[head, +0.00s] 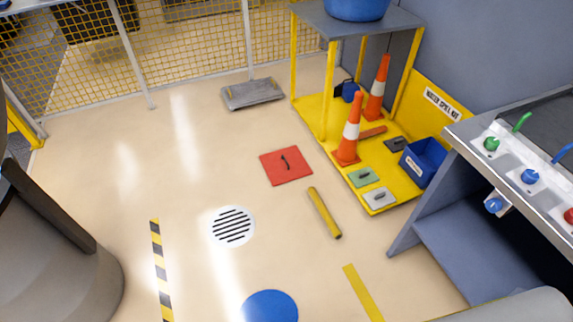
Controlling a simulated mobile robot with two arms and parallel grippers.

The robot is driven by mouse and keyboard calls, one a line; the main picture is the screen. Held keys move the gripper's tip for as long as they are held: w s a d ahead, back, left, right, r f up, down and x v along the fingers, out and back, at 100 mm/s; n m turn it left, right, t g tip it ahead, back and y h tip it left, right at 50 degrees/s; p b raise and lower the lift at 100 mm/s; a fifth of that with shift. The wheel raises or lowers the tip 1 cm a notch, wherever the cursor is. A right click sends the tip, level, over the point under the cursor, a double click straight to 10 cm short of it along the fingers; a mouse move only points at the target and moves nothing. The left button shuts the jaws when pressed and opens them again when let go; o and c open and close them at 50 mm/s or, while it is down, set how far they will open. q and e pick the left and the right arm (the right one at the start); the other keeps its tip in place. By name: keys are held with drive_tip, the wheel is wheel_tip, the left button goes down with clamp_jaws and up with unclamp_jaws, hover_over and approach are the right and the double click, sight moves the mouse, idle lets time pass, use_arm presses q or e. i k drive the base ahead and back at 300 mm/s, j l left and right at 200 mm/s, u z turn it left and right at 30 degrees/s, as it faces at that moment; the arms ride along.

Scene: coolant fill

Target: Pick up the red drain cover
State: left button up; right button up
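The red drain cover (275,171) is a flat red square with a small dark handle at its middle. It lies flat on the beige floor near the middle of the head view, just left of the yellow platform. The round floor drain (232,227), white with dark slots, is below and left of the cover, apart from it and uncovered. Neither of my grippers shows in the head view, so their states and any contents are hidden.
The yellow platform (398,186) holds orange cones (348,141), a green plate (364,177), a grey plate (379,198) and a blue bin (423,162). A yellow tube (324,212) lies near the cover. A workbench (480,235) stands right. Floor left of the cover is clear.

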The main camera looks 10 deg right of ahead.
sight(281, 167)
drive_tip(key=i+j+u, duration=0.2)
drive_tip(key=i, duration=2.5)
drive_tip(key=i+j+z, duration=0.15)
drive_tip(key=i+z, duration=0.3)
drive_tip(key=i+j+z, duration=0.25)
drive_tip(key=z, duration=0.25)
drive_tip(key=i+j+z, duration=0.45)
drive_tip(key=k+l, duration=0.05)
